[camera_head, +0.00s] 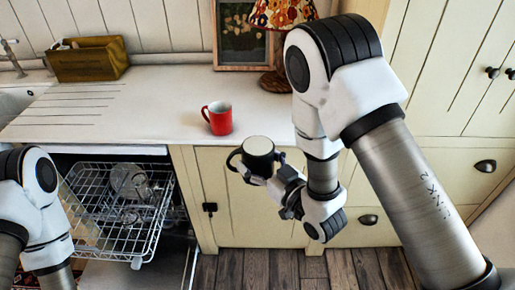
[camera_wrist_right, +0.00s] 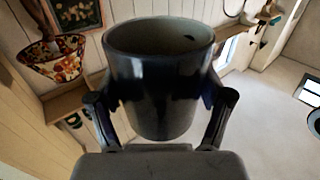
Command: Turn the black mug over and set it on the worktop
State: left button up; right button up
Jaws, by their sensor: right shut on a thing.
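The black mug (camera_head: 258,154) is in my right gripper (camera_head: 279,176), held in the air in front of the worktop (camera_head: 165,95). The mug is upside down: its pale base faces up in the head view, with the handle to the left. In the right wrist view, itself inverted, the mug's open mouth (camera_wrist_right: 165,38) is at the picture's top. My right fingers (camera_wrist_right: 163,128) are shut on the mug's sides. My left arm shows at the left edge, but its gripper is out of view.
A red mug (camera_head: 219,118) stands upright near the worktop's front edge. A lamp (camera_head: 278,80), a picture frame (camera_head: 241,42) and a wooden box (camera_head: 88,60) stand further back. A dishwasher rack (camera_head: 110,210) with glassware is pulled out below. The worktop left of the red mug is clear.

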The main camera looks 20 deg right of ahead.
aim_at(261, 168)
jog(key=s, duration=0.2)
jog(key=s+a+r, duration=0.1)
jog(key=shift+s+r, duration=0.1)
jog(key=shift+s, duration=0.05)
jog(key=shift+d, duration=0.15)
jog(key=n+b, duration=0.2)
jog(key=n, duration=0.1)
jog(key=n+b, duration=0.2)
jog(key=shift+f+n, duration=0.4)
jog(key=shift+r+n, duration=0.3)
jog(key=shift+n, duration=0.2)
jog(key=shift+p, duration=0.3)
jog(key=shift+n, duration=0.5)
jog(key=n, duration=0.6)
